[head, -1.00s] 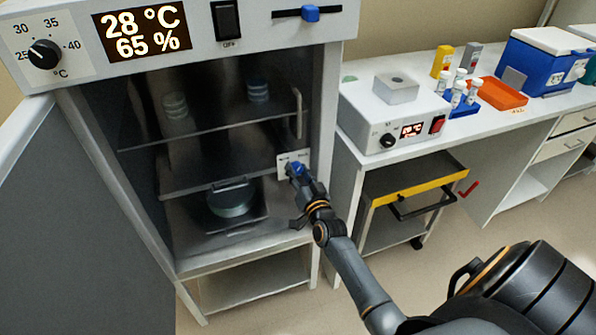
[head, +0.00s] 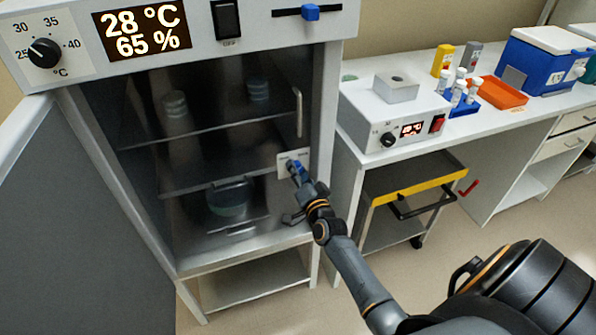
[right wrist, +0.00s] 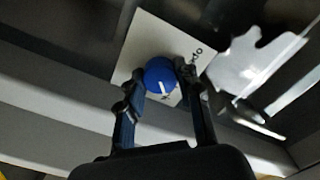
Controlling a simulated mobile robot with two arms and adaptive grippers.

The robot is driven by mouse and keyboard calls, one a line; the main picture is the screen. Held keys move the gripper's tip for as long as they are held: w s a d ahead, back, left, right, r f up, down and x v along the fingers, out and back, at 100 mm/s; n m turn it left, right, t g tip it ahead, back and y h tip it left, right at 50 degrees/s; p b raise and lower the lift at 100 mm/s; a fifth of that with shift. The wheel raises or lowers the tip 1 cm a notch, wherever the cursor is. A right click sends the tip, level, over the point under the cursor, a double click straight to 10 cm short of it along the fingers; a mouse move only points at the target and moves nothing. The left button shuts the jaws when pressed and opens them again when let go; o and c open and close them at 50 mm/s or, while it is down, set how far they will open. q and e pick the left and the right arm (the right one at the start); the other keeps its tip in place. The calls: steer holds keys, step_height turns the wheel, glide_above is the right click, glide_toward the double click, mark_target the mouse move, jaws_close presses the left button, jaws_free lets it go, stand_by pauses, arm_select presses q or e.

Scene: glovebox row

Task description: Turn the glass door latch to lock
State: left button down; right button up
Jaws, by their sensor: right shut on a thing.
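The latch is a round blue knob (right wrist: 161,76) with a white line on it, mounted on a white plate (right wrist: 137,54) with dark lettering, partly covered. In the head view the plate (head: 284,162) is at the right edge of the incubator's glass door (head: 240,150), below the vertical handle (head: 299,112). The glass door appears closed. My right gripper (right wrist: 159,80) is shut on the blue knob, one finger on each side. In the head view my right gripper (head: 299,176) partly hides the knob. My left gripper is not in view.
The incubator's outer door (head: 80,215) stands open at the left. Shelves with dishes show behind the glass. To the right are a bench (head: 510,115) with a heating device (head: 365,110) and an orange tray (head: 498,93), and a cart with a yellow edge (head: 415,187). Floor is clear in front.

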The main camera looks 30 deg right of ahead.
steer(key=o, duration=1.1)
steer(key=shift+o, duration=0.2)
steer(key=v, duration=1.2)
